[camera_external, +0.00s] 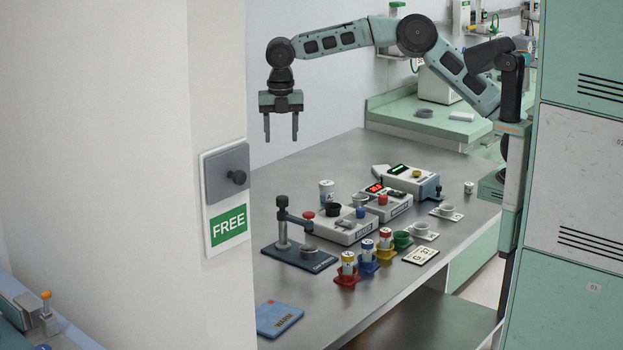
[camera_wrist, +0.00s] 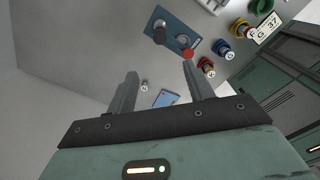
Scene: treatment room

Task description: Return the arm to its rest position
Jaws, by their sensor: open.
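My gripper (camera_external: 281,125) hangs at the end of my raised arm, high above the left end of the steel counter (camera_external: 350,285). Its two fingers point down, stand apart and have nothing between them. In the wrist view my gripper (camera_wrist: 160,92) also shows its fingers spread and empty. The arm reaches left from its column at the right, with the elbow high. No object touches the gripper.
On the counter stand a dark press-like stand (camera_external: 298,255), colored cups with vials (camera_external: 347,269), white devices (camera_external: 345,224) and a blue WASH pad (camera_external: 279,319). A wall with a FREE sign (camera_external: 228,226) is at left. Green cabinets (camera_external: 580,200) stand at right.

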